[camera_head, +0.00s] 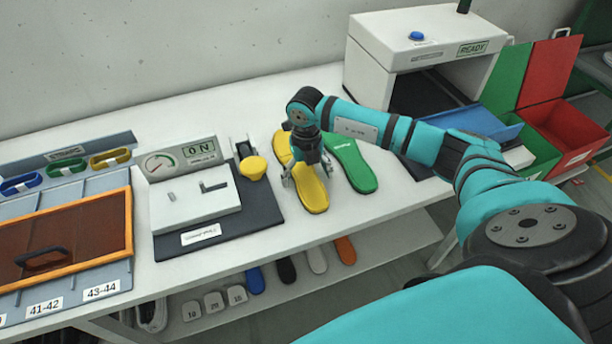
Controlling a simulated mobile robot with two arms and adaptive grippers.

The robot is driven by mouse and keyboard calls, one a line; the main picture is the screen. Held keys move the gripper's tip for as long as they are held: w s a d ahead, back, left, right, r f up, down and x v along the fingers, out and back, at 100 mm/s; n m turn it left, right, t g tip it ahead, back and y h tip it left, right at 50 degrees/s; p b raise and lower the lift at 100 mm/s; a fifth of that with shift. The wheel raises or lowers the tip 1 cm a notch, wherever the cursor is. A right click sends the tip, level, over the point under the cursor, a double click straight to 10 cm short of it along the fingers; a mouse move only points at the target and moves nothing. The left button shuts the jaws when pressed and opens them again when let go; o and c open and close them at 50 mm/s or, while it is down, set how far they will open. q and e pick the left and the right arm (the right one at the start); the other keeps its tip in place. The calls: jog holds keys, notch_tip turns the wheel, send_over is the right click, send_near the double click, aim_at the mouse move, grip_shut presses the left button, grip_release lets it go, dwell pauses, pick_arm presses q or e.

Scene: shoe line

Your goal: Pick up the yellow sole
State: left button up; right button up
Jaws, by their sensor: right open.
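The yellow sole (312,197) lies on the white table, long side running away from me. My right gripper (308,178) points down over the middle of the yellow sole, with its jaws open and a finger showing on each side. The gripper hides part of the sole, and I cannot tell whether the fingers touch it. A green sole (350,163) lies just to the right of the yellow one, close to the gripper. My left gripper is not in view.
A tester with a gauge (160,165) and a yellow knob (253,168) stands left of the soles. A white machine with a blue button (416,36) stands at the back right, beside green and red bins (566,126). More soles (317,260) sit on the shelf below. Bare table lies behind the tester.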

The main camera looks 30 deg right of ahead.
aim_at(306, 177)
jog(key=shift+c, duration=0.6)
jog(key=c, duration=1.4)
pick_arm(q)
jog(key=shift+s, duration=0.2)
pick_arm(e)
jog(key=shift+o, duration=0.2)
jog(key=shift+r, duration=0.1)
jog(key=shift+r, duration=0.3)
pick_arm(q)
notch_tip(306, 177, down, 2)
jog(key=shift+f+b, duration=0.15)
jog(key=shift+b, duration=1)
pick_arm(e)
notch_tip(306, 177, up, 9)
